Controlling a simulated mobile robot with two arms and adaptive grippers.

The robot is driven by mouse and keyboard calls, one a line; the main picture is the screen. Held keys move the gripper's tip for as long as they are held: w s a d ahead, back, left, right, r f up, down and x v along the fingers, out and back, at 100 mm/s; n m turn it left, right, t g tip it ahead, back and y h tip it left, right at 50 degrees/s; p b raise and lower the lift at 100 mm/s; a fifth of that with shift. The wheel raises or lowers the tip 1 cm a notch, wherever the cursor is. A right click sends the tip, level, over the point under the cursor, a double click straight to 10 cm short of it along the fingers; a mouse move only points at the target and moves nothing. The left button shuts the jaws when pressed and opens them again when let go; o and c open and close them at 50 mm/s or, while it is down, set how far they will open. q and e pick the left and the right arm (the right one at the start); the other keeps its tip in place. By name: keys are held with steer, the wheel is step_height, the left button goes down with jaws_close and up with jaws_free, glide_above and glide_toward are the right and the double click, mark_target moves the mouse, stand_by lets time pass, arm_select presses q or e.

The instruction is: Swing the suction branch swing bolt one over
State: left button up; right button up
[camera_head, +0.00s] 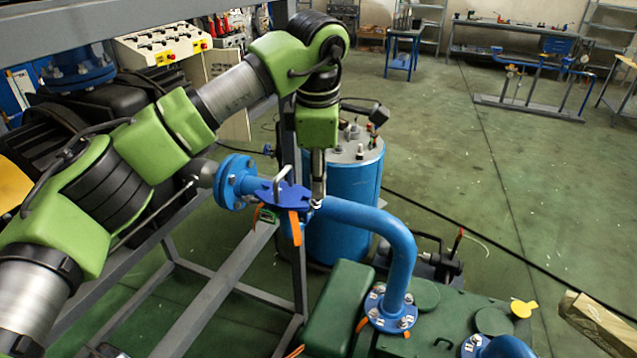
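The blue suction branch pipe (375,222) runs from a bolted flange (234,182) at left, bends down and ends in a flange on the green machine. A dark blue cover (284,196) with a pale bar handle sits on the branch. Orange tags hang beneath it. My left arm comes in from the left and points straight down. Its slim gripper (317,203) is at the right edge of the cover, by a small shiny metal part that may be a swing bolt. The fingertips are too small to tell open from shut. My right gripper is not in view.
A blue cylindrical tank (345,195) stands close behind the gripper. A grey steel frame (230,265) surrounds the left side. The green machine (430,325) lies below, with a wooden beam (600,322) at right. The green floor at right is mostly open.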

mark_target(313, 205)
arm_select(q)
steer(key=f, duration=0.1)
steer(key=f+p, duration=0.1)
steer(key=f, duration=0.1)
steer(key=shift+w+f, duration=0.15)
steer(key=shift+w, duration=0.2)
steer(key=shift+a+f, duration=0.15)
steer(key=shift+f, duration=0.15)
jaws_close()
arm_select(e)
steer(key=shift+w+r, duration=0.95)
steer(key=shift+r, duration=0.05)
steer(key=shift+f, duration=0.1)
